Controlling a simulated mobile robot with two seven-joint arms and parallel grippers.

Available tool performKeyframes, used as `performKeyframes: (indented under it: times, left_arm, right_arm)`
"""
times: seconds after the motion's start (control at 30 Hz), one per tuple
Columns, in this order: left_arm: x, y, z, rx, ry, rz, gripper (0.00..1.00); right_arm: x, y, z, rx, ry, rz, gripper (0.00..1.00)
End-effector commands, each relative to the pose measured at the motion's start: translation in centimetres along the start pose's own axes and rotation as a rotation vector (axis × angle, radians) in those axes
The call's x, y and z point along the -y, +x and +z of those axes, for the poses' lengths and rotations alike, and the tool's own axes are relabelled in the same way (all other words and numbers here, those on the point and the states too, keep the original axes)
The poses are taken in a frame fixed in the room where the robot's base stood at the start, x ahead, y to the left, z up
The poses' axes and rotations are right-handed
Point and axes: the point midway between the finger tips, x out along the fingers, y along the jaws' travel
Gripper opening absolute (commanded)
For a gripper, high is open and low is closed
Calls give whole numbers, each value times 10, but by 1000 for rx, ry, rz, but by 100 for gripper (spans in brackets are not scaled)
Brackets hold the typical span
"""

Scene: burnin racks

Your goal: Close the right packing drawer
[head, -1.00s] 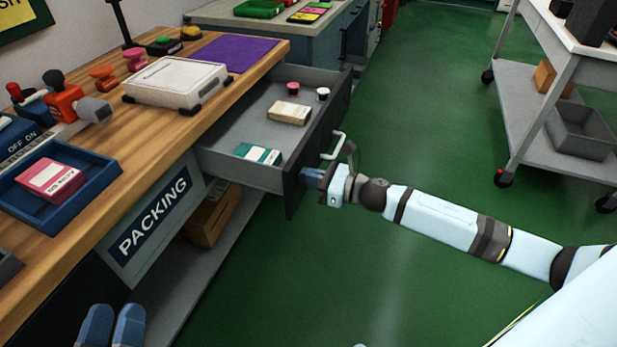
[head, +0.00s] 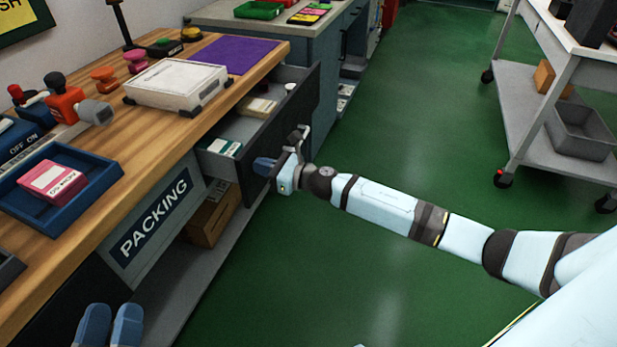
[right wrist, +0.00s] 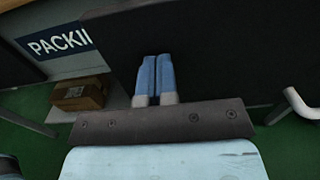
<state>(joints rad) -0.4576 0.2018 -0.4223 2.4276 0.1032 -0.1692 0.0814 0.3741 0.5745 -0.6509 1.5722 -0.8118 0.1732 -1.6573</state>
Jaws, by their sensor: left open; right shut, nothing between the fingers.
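The right packing drawer (head: 284,130) is partly open under the wooden packing bench (head: 75,192). Its dark front also fills much of the right wrist view (right wrist: 225,50). A green-and-white box (head: 220,147) and a tan box (head: 258,107) lie inside, with a small white-topped item partly hidden by the drawer front. My right gripper (head: 264,165) is shut and empty, its fingertips against or very close to the drawer front, below and beside the pale handle (head: 303,135). In the right wrist view the blue fingers (right wrist: 155,78) are together. My left gripper (head: 108,326) is open at the bottom left, away from the drawer.
A cardboard box (head: 212,218) sits on the shelf under the bench. A blue tray (head: 100,187) with a pink box and a white device (head: 175,82) stand on the bench top. A white cart (head: 560,120) is at the right. The green floor between is clear.

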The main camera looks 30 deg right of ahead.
Motion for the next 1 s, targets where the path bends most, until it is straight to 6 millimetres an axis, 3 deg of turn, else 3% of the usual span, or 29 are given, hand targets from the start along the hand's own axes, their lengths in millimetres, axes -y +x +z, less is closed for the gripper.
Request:
performKeyframes:
  times: [0.2,0.5,0.7,1.0]
  left_arm:
    - [1,-2,13,33,-8,0,43]
    - [3,-4,29,91,-14,2,43]
    - [4,-3,32,110,-14,6,43]
    - [5,-1,32,116,-8,9,43]
  right_arm:
    - [0,60,0,3,-1,1,0]
    - [0,113,-2,0,0,0,0]
    - [0,130,-1,0,1,0,0]
    - [1,136,2,3,0,-3,0]
